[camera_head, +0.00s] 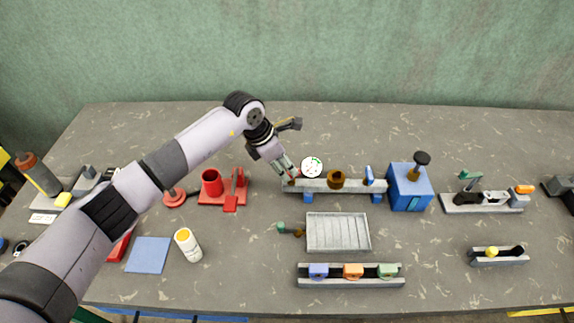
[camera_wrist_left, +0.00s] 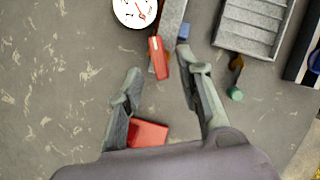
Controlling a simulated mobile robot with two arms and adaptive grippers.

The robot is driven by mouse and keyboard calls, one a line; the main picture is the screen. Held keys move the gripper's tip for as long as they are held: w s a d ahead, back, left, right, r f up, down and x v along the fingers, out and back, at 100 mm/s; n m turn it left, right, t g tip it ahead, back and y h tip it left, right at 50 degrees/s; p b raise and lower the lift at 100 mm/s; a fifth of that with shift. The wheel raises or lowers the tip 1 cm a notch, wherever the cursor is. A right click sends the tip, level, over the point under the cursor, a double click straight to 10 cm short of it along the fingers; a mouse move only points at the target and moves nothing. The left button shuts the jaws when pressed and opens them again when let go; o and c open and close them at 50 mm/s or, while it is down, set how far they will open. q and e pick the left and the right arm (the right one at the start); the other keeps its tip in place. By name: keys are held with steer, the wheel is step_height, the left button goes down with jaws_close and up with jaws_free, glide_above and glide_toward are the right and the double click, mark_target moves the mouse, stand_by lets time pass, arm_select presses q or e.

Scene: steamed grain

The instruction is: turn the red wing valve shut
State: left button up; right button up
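The red wing valve (camera_wrist_left: 158,58) shows in the left wrist view as a flat red handle at the end of a grey rail. It lies lengthwise along the picture, near and between the fingertips of my left gripper (camera_wrist_left: 161,68). The fingers are spread apart, with no visible contact on the handle. In the head view my left gripper (camera_head: 288,172) points down at the left end of the grey rail (camera_head: 318,186) and largely hides the valve there. A white round gauge (camera_head: 311,167) stands right behind it. My right gripper is not in view.
A red stand (camera_head: 235,190) with a red cup (camera_head: 212,183) is left of the rail. A blue box (camera_head: 408,188) adjoins its right end. A grey tray (camera_head: 338,232) and a rack with coloured blocks (camera_head: 351,283) lie in front. Bare table lies behind the rail.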

arm_select(q)
steer(key=shift+x, duration=1.4)
steer(key=shift+c, duration=0.3)
jaws_close()
